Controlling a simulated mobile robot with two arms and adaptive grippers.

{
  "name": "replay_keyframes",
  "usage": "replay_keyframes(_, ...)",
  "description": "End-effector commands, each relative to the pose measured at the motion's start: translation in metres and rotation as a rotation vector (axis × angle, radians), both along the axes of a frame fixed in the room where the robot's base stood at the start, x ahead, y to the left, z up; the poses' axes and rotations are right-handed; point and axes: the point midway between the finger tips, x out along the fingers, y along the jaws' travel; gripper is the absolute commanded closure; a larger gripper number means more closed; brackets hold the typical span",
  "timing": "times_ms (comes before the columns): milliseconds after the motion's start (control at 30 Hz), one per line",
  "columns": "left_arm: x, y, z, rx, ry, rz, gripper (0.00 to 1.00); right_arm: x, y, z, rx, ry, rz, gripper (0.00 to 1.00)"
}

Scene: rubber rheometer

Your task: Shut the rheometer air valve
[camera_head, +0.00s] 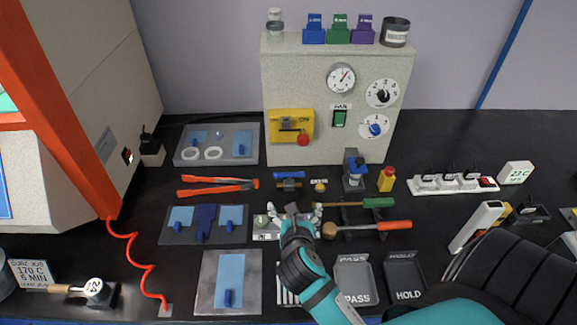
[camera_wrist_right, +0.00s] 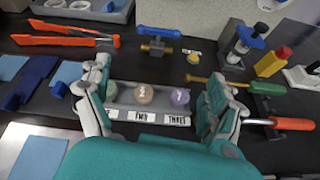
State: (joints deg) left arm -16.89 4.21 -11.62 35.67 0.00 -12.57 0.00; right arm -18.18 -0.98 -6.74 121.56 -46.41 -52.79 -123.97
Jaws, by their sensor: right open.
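A small brass valve (camera_head: 289,184) with a blue handle (camera_head: 289,174) lies on the dark bench in front of the beige cabinet. It also shows at the top of the right wrist view, brass body (camera_wrist_right: 155,49) and blue handle (camera_wrist_right: 158,31). The handle runs left to right, roughly along the body. My right gripper (camera_head: 292,213) is open, its fingers (camera_wrist_right: 158,92) spread on either side of a small tray with numbered balls. It is nearer the bench front than the valve and does not touch it. My left gripper is not in view.
The numbered tray (camera_wrist_right: 122,114) lies below my right gripper. A yellow button (camera_head: 320,186) is right of the valve and orange-handled tongs (camera_head: 217,187) are left. A blue-topped stand (camera_head: 354,170) rises to the right. The beige cabinet (camera_head: 337,105) stands behind.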

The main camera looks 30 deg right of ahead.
Motion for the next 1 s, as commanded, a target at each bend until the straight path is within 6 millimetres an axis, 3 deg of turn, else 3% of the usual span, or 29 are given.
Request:
replay_keyframes(100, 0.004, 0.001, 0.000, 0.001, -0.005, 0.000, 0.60, 0.008, 0.000, 0.004, -0.115, 0.028, 0.053, 0.08)
replay_keyframes(267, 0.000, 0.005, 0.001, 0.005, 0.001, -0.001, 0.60, 0.020, -0.007, 0.001, -0.148, 0.037, 0.067, 0.08)
replay_keyframes(533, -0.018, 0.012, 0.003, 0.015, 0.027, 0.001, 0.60, 0.063, -0.033, -0.020, -0.144, 0.037, 0.064, 0.08)
replay_keyframes(1000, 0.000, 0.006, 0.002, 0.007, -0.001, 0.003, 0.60, 0.134, -0.077, -0.056, -0.141, 0.036, 0.064, 0.08)
